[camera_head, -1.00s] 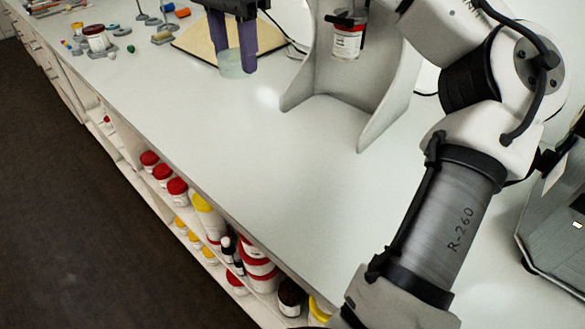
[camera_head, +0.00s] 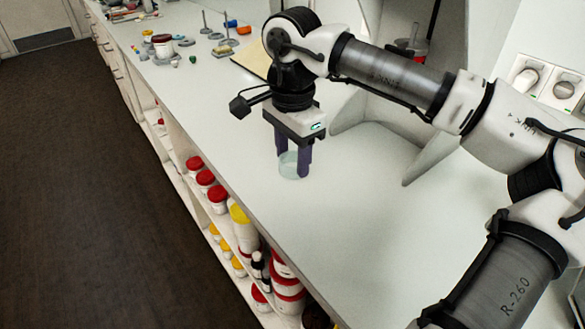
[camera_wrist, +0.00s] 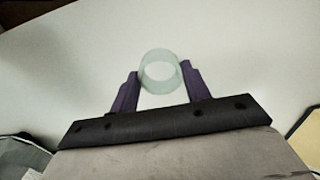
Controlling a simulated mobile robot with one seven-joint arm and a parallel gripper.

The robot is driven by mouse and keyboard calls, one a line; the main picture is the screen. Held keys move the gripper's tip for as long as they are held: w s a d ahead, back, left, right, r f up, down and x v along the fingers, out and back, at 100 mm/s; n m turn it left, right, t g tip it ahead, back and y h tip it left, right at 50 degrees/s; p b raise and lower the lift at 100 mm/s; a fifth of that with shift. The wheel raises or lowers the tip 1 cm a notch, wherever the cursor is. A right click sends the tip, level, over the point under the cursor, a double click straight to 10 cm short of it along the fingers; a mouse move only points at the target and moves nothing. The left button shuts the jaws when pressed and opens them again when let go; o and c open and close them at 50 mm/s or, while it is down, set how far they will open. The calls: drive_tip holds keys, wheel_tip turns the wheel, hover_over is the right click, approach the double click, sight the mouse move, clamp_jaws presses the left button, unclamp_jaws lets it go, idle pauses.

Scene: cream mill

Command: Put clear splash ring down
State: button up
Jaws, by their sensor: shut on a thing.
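The clear splash ring (camera_head: 290,166) is a short, pale, see-through ring. My gripper (camera_head: 294,158) points down over the white bench and its purple fingers are shut on the ring from both sides. The ring hangs at the fingertips, low over the bench top; I cannot tell whether it touches the surface. In the wrist view the ring (camera_wrist: 146,72) sits between the two finger ends (camera_wrist: 160,78), its open middle facing the camera.
The white bench top (camera_head: 370,220) is bare around the ring. A grey upright stand (camera_head: 440,150) is to the right. A tan board (camera_head: 255,56), jars and small parts are farther back. The bench's front edge is on the left, above shelves of red-lidded jars (camera_head: 218,194).

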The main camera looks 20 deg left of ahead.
sight(292, 186)
drive_tip(key=shift+f, duration=1.95)
drive_tip(key=shift+f, duration=0.1)
drive_tip(key=o, duration=1)
drive_tip(key=shift+o, duration=0.2)
wheel_tip(292, 186, up, 12)
